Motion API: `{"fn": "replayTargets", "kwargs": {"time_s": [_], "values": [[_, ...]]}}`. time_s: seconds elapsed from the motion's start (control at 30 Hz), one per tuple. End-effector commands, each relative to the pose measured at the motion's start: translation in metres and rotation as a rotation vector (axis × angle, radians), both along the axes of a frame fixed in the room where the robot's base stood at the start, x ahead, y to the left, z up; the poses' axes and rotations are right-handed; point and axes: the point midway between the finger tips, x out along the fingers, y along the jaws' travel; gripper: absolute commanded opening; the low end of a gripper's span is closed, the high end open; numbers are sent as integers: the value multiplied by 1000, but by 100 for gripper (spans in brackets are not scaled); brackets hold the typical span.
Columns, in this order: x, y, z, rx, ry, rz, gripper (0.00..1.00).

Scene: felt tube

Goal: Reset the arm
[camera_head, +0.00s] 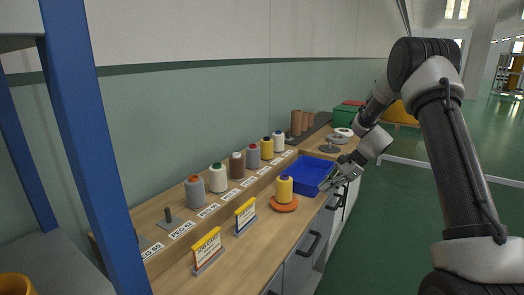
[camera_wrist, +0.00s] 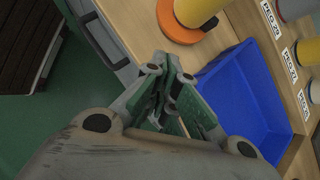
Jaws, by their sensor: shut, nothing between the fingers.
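My arm reaches from the right side of the head view, and my gripper (camera_head: 328,184) hangs beside the front edge of the wooden counter (camera_head: 243,256). It is shut and empty, with its fingers together in the wrist view (camera_wrist: 163,108). A blue tray (camera_head: 309,177) lies on the counter just left of my gripper; it looks empty and also shows in the wrist view (camera_wrist: 243,95). A yellow spool (camera_head: 285,189) stands upright on an orange disc (camera_head: 284,205) left of the tray.
Several spools, including a grey one (camera_head: 195,192), stand along the raised back shelf behind labels. Two yellow sign cards (camera_head: 207,248) (camera_head: 245,215) stand on the counter. A blue post (camera_head: 92,150) rises at left. A green bin (camera_head: 347,116) stands far back. Green floor (camera_head: 390,240) is clear.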

Motion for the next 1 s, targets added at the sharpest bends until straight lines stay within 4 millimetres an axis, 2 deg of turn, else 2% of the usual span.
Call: {"fn": "replayTargets", "kwargs": {"time_s": [0.03, 0.1, 0.27, 0.37, 0.6, 0.8, 0.9, 1.0], "values": [[-22, -7, 1, -43, -22, 87, 0], [-53, -17, 10, -107, -66, 225, 0], [-112, -34, 44, -220, -160, 489, 0], [-151, -44, 72, -292, -221, 651, 0], [-257, -68, 138, -483, -371, 1036, 0], [-333, -82, 173, -647, -473, 1234, 0], [-364, -86, 184, -727, -521, 1272, 0], [-385, -86, 194, -792, -577, 1277, 0]]}}
